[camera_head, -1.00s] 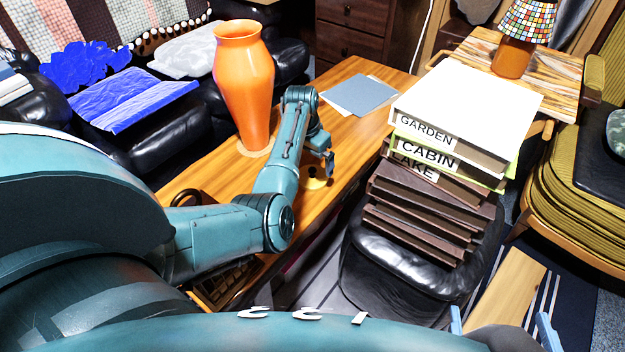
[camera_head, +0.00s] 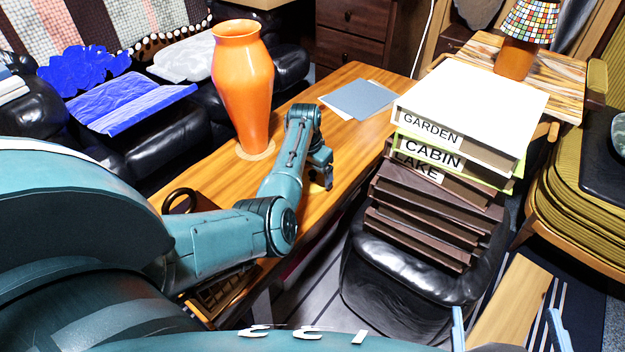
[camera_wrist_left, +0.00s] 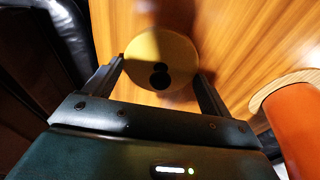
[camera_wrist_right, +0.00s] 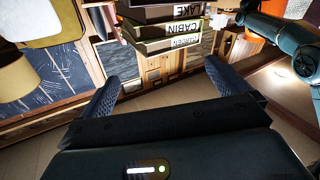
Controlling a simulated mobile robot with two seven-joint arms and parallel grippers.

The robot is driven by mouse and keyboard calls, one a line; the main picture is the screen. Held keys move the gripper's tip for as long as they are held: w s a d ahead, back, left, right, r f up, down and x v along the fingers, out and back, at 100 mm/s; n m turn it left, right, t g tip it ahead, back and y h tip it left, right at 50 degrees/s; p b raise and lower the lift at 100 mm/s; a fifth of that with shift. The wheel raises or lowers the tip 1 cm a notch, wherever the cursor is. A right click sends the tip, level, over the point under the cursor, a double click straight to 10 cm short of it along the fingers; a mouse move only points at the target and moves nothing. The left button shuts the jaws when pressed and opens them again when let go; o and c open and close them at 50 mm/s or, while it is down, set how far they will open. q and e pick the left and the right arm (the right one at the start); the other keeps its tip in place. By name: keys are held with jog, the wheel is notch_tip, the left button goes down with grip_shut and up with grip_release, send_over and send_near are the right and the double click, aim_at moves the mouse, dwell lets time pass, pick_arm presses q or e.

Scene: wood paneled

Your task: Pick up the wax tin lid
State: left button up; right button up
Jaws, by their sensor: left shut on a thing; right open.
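The wax tin lid, a round yellow disc (camera_wrist_left: 150,47) with a dark knob-like spot, is between the two fingers of my left gripper (camera_wrist_left: 159,70) in the left wrist view. The left gripper is shut on it over the wooden table.
The orange vase (camera_head: 245,90) stands on the wooden table (camera_head: 210,180) close to my left arm. A blue-grey sheet (camera_head: 361,99) lies farther back. Stacked binders (camera_head: 470,115) rest on a black chair (camera_head: 400,285) to the right. The tabletop between vase and sheet is clear.

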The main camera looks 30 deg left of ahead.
pick_arm(q)
jog(key=shift+c, duration=1.2)
